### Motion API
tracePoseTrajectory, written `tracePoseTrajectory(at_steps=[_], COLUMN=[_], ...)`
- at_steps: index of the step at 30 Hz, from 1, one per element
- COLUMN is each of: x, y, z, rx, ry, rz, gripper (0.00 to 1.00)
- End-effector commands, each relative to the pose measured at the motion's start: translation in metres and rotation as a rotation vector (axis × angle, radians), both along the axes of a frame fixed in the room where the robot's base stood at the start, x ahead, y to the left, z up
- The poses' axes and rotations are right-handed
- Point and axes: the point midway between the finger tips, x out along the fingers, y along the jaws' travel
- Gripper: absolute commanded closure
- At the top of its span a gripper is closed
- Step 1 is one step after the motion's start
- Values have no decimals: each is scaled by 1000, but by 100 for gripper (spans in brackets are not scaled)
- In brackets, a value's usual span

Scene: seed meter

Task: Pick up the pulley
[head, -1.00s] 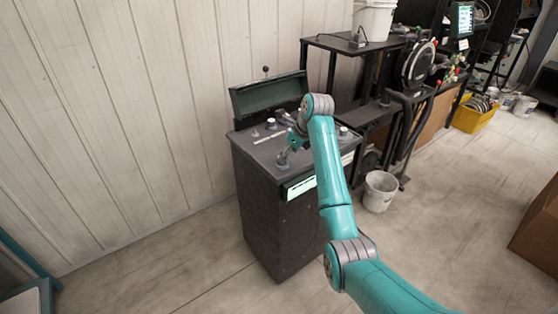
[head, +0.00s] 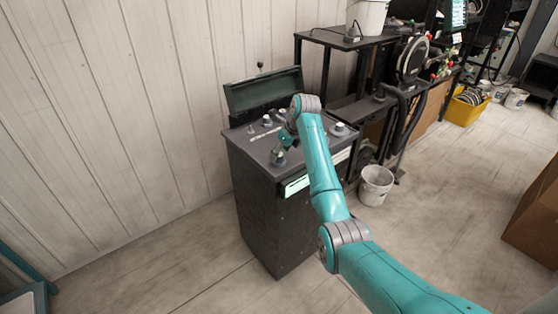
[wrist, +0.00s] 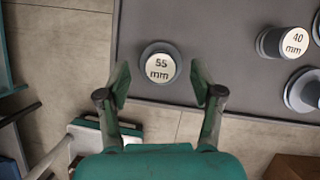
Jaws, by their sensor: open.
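A pulley with a round pale top marked "55 mm" (wrist: 160,65) stands near the edge of a dark grey cabinet top (wrist: 215,95) in the wrist view. In the head view it is a small grey piece (head: 278,158) at the cabinet's front edge. In the head view my gripper (head: 285,145) hangs over the cabinet top by this pulley. Its height above the top is hard to tell.
A "40 mm" pulley (wrist: 290,42) and another pulley (wrist: 304,92) stand to the right in the wrist view. The cabinet's green raised lid (head: 262,92) is at the back. A black shelf (head: 340,40) and a white bucket (head: 376,186) stand to the right.

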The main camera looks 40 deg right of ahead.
Motion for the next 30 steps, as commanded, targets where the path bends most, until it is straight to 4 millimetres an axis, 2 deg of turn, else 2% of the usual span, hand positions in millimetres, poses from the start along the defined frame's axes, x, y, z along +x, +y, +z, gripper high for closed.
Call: tracePoseTrajectory(at_steps=[6, 14, 21, 22, 30], x=[9, 10, 10, 10, 9], y=[1, 2, 2, 2, 2], z=[-21, -22, -22, -23, -23], rx=[0, -1, -1, -1, 0], ry=[1, -1, 0, 0, 1], rz=[0, 0, 0, 0, 0], gripper=[34, 34, 94, 100, 100])
